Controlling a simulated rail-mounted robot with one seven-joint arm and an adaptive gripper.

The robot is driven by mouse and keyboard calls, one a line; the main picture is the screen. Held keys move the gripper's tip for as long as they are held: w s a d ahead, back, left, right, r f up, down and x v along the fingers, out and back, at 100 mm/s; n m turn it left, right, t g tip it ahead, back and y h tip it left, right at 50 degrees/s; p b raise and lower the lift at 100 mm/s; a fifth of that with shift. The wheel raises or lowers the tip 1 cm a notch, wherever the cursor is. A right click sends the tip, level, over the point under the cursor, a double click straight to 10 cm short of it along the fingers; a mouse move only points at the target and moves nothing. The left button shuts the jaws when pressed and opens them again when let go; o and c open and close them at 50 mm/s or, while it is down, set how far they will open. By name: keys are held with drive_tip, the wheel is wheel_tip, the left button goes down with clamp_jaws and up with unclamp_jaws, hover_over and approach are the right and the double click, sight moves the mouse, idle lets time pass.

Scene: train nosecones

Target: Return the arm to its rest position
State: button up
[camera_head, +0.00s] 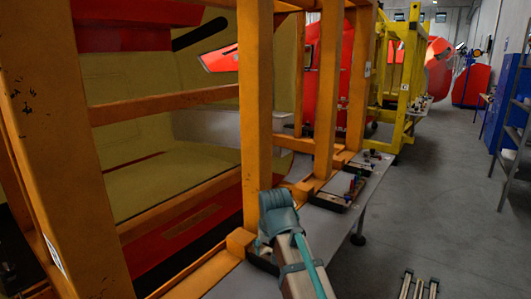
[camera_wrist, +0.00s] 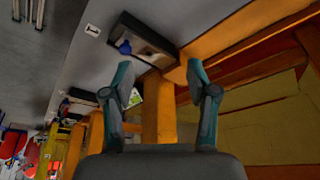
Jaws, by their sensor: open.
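My gripper (camera_wrist: 160,80) shows in the wrist view with its two teal fingers spread apart and nothing between them. In the head view my arm reaches up from the bottom centre towards the orange frame (camera_head: 256,110), and the gripper itself cannot be made out there. In the wrist view a dark open tray (camera_wrist: 160,50) with a small blue item inside lies on the grey table (camera_wrist: 95,65), beyond the fingertips and apart from them.
The orange frame holds a red and yellow-green nosecone (camera_head: 110,85) on the left. A tray of small coloured parts (camera_head: 338,193) lies on the narrow table. A yellow frame (camera_head: 412,70) stands farther back. The grey floor (camera_head: 440,200) at right is mostly clear, with shelving (camera_head: 512,125) along the edge.

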drive_tip(key=s+d+f+g, duration=0.1)
drive_tip(key=d+f, duration=0.2)
drive_tip(key=f, duration=0.5)
drive_tip(key=s+d+f+g, duration=0.15)
drive_tip(key=d+f, duration=0.25)
drive_tip(key=f, duration=0.4)
drive_tip(key=s+d+f+m+g, duration=0.1)
drive_tip(key=s+d+f, duration=0.4)
drive_tip(key=s+f, duration=0.45)
drive_tip(key=s+d+f+m+g, duration=0.1)
drive_tip(key=s+d+f, duration=0.4)
drive_tip(key=f, duration=0.8)
drive_tip(key=s+f+g+b, duration=0.6)
drive_tip(key=s+f+b, duration=0.4)
drive_tip(key=s+f, duration=1.6)
drive_tip(key=s+a, duration=0.1)
drive_tip(key=s, duration=0.2)
drive_tip(key=shift+f+h, duration=0.2)
drive_tip(key=shift+h, duration=0.1)
